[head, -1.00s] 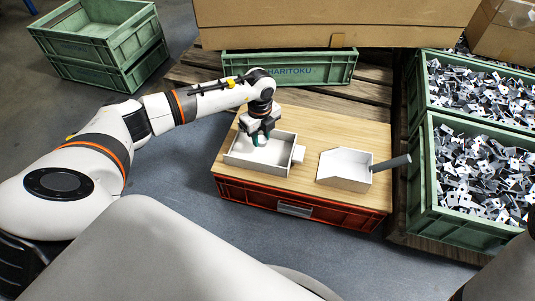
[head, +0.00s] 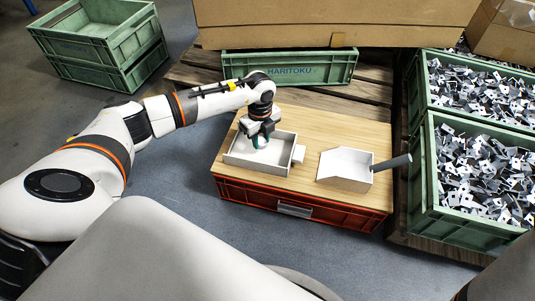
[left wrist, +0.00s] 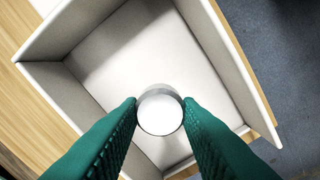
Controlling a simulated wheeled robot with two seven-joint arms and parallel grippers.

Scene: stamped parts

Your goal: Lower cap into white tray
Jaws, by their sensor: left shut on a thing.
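The white tray (head: 240,160) stands on the wooden top at its left side; its walls and bare floor also show in the left wrist view (left wrist: 150,45). My left gripper (head: 261,141) points down over the tray. In the left wrist view, its green fingers (left wrist: 160,112) are shut on the cap (left wrist: 160,113), a small round white piece with a grey rim. The cap is within the tray's outline. I cannot tell whether it touches the tray floor. In the head view the cap is mostly hidden by the fingers. My right gripper is not in view.
A white scoop (head: 345,167) with a dark handle lies to the right of the tray on the wooden top (head: 320,128). Green crates of stamped metal parts (head: 478,175) stand at the right. A green crate (head: 290,68) and cardboard stand behind.

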